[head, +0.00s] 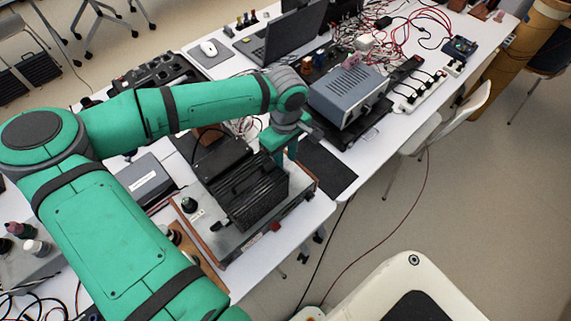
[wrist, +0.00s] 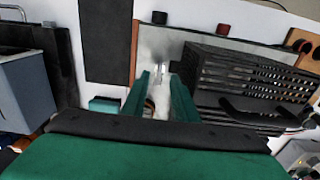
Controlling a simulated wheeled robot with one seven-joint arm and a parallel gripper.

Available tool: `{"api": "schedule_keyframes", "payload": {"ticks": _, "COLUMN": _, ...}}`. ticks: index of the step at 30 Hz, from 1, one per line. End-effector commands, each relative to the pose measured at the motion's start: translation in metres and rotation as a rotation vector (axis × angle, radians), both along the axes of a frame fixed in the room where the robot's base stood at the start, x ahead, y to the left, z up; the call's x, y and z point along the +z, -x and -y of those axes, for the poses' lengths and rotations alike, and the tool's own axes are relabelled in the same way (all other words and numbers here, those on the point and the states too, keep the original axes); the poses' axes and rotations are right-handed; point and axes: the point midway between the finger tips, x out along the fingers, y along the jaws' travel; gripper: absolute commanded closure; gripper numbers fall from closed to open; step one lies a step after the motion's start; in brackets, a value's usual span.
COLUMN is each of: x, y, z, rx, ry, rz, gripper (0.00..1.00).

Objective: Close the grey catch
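My gripper (head: 284,150) points down beside the far right end of a black slatted box (head: 252,192). In the wrist view my gripper (wrist: 161,80) has its two teal fingers apart, with a clear gap. A small pale metal part (wrist: 160,71) shows between the fingertips, on or above a grey metal plate (wrist: 158,42). It may be the grey catch, but it is too small to tell its shape or whether it is open. I cannot tell whether the fingers touch it. The slatted box (wrist: 235,77) stands close to the right finger.
The grey plate has wooden edges and dark red and black knobs (wrist: 222,29). A black mat (head: 327,165) lies to the right of my gripper. A grey-blue instrument (head: 348,94) stands behind it. A laptop (head: 290,35) and tangled red cables (head: 415,25) lie farther back.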

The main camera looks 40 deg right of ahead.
Motion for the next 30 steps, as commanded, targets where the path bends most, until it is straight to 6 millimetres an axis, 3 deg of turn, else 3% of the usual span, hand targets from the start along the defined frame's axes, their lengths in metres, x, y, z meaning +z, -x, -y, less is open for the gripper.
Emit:
{"api": "schedule_keyframes", "payload": {"ticks": 3, "x": -0.020, "y": 0.001, "z": 0.001, "rx": 0.000, "ry": 0.001, "rz": -0.003, "gripper": 0.73}}
{"api": "schedule_keyframes", "payload": {"ticks": 9, "x": -0.039, "y": 0.000, "z": 0.000, "rx": 0.001, "ry": 0.001, "rz": -0.002, "gripper": 0.73}}
{"api": "schedule_keyframes", "payload": {"ticks": 20, "x": -0.045, "y": 0.000, "z": 0.001, "rx": 0.001, "ry": 0.001, "rz": 0.000, "gripper": 0.73}}
{"api": "schedule_keyframes", "payload": {"ticks": 21, "x": -0.045, "y": 0.000, "z": 0.001, "rx": 0.001, "ry": 0.001, "rz": 0.000, "gripper": 0.76}}
{"api": "schedule_keyframes", "payload": {"ticks": 24, "x": -0.045, "y": 0.000, "z": 0.000, "rx": 0.001, "ry": 0.001, "rz": 0.000, "gripper": 1.00}}
{"api": "schedule_keyframes", "payload": {"ticks": 30, "x": -0.045, "y": 0.000, "z": 0.000, "rx": 0.002, "ry": 0.001, "rz": -0.001, "gripper": 1.00}}
